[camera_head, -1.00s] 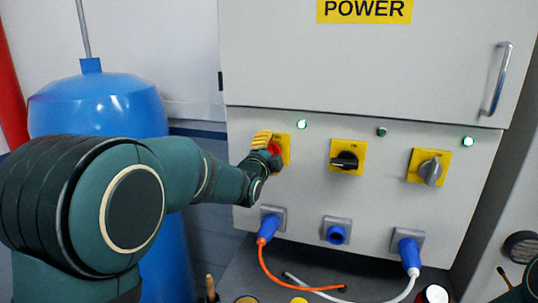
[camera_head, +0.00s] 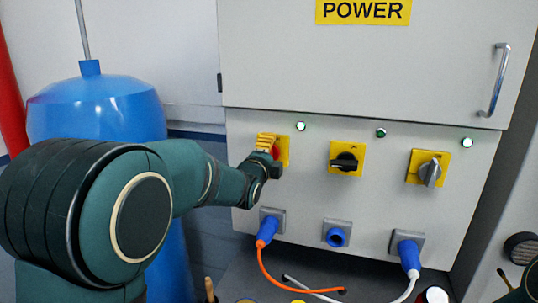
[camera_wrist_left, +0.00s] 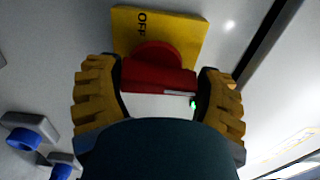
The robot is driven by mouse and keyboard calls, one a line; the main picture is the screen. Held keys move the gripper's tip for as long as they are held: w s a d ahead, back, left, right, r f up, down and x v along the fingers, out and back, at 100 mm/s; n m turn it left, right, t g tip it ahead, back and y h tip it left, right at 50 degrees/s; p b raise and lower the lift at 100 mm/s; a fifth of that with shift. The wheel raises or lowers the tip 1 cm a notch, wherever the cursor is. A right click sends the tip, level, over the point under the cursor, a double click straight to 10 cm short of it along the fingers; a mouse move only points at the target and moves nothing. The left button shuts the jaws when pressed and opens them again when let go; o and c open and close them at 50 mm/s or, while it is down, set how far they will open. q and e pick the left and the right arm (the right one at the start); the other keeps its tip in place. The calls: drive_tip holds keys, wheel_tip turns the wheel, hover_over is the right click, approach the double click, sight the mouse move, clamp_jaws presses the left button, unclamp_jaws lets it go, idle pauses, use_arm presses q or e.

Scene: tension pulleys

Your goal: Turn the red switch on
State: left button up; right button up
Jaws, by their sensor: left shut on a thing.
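The red switch (camera_head: 276,151) is a rotary knob on a yellow plate (camera_head: 284,146), leftmost in a row on the grey power cabinet. My left gripper (camera_head: 269,145) is at the knob and covers much of it in the head view. In the left wrist view the red knob (camera_wrist_left: 158,75) lies between the two yellow-padded fingers, one at each end of its bar. The gripper is shut on it. My right gripper is not in view.
A black switch (camera_head: 346,162) and a grey switch (camera_head: 430,173) sit to the right. Indicator lights show above; the left (camera_head: 300,126) and right (camera_head: 467,142) look lit, the middle (camera_head: 381,133) darker. Below are blue plugs with cables. A blue tank (camera_head: 95,107) stands left.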

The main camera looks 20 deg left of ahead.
use_arm(q)
drive_tip(key=o, duration=1.1)
drive_tip(key=s, duration=1.2)
drive_tip(key=shift+a, duration=0.25)
